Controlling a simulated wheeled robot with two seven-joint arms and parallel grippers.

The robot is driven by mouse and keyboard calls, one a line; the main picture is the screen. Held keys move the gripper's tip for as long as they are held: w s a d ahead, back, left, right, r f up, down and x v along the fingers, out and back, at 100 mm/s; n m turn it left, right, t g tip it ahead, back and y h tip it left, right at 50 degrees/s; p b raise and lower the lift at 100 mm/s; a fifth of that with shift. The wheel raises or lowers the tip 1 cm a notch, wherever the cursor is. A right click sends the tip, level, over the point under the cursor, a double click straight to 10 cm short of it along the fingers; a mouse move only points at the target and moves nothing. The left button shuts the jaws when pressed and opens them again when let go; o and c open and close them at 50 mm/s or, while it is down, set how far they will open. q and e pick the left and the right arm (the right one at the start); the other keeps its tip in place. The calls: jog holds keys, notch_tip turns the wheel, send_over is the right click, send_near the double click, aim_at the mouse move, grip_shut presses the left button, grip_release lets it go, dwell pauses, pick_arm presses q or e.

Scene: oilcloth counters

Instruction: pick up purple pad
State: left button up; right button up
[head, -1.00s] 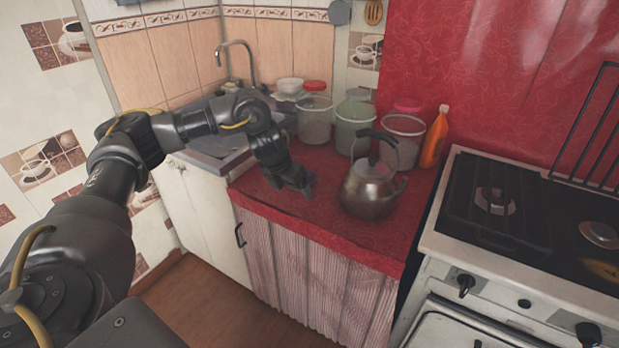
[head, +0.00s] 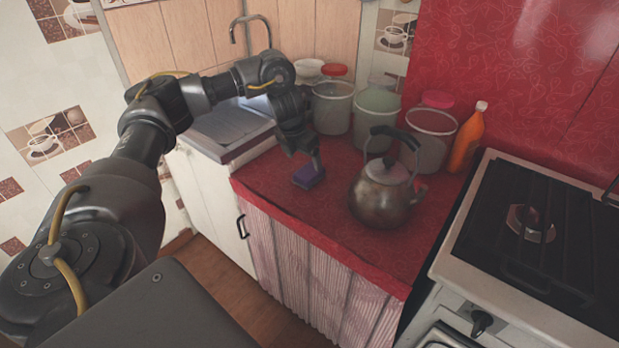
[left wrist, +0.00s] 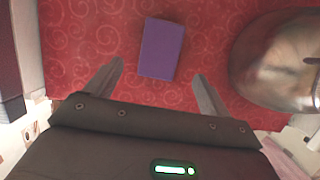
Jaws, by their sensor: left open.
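The purple pad (head: 309,175) lies flat on the red oilcloth counter (head: 262,184), left of the kettle. In the left wrist view the pad (left wrist: 162,48) shows whole, just beyond and between my fingertips. My left gripper (head: 309,158) hangs over the counter, pointing down, close to the pad in the head view. In the left wrist view its two fingers (left wrist: 159,70) are apart with nothing between them. I cannot tell the exact height of the fingertips above the pad. My right gripper is not in view.
A metal kettle (head: 382,193) stands right of the pad. Lidded jars (head: 376,112) and an orange bottle (head: 467,138) stand behind. The sink (head: 229,125) is at the left, the stove (head: 530,235) at the right. The counter's front strip is clear.

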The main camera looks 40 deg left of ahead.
aim_at(308, 171)
pick_arm(q)
jog(key=shift+x, duration=0.85)
jog(key=shift+w+f, duration=0.15)
jog(key=shift+f, duration=0.35)
jog(key=x, duration=0.3)
jog(key=shift+w+f, duration=0.25)
jog(key=shift+f, duration=0.1)
jog(key=shift+w+f, duration=0.1)
jog(key=shift+f, duration=0.25)
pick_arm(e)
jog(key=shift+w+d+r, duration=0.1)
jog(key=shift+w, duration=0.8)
pick_arm(q)
jog(key=c, duration=1.1)
jog(key=shift+o, duration=0.2)
